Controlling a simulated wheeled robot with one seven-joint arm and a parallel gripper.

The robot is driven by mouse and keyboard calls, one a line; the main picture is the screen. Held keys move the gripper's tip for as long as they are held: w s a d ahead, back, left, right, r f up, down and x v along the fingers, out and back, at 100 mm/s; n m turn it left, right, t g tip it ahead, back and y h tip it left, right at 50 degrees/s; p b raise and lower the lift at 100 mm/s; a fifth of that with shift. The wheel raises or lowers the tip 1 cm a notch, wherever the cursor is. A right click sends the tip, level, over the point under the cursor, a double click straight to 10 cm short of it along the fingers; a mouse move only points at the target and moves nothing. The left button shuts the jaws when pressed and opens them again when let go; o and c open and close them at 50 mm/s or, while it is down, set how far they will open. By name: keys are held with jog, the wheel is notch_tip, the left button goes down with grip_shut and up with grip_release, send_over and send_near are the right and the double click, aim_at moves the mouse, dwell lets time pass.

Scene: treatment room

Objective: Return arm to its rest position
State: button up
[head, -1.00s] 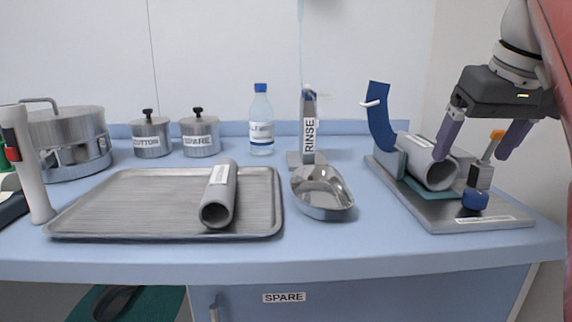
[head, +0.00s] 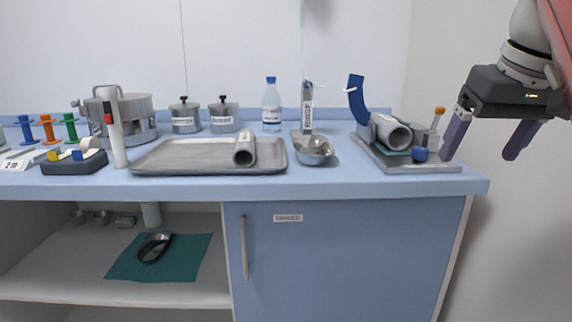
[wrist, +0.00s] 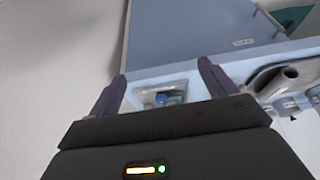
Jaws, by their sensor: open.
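My gripper (head: 488,140) is open and empty at the right of the head view, just beyond the counter's right end. Its two purple fingers point down, spread apart, with nothing between them. In the wrist view my gripper (wrist: 160,82) also shows open, with the counter edge and a metal plate beyond the fingers. The nearest object is the metal stand (head: 437,167) at the counter's right end. It bears a grey tube (head: 392,135), a blue curved piece (head: 357,98), a blue knob (head: 420,154) and an orange-tipped lever (head: 436,118).
The blue counter (head: 330,185) spans the front, with a cabinet door (head: 340,250) below. A metal tray (head: 180,156) holds another grey tube (head: 244,149). A metal scoop (head: 314,150), bottle (head: 272,104) and canisters (head: 185,117) stand nearby. Free floor room lies right of the counter.

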jog(key=s+a+f, duration=0.3)
jog(key=a+f, duration=0.1)
jog(key=f, duration=0.6)
jog(key=s+a+f, duration=0.4)
jog(key=f, duration=0.7)
jog(key=s+a+f+t, duration=0.1)
jog(key=s+a+f, duration=0.3)
jog(key=f, duration=0.7)
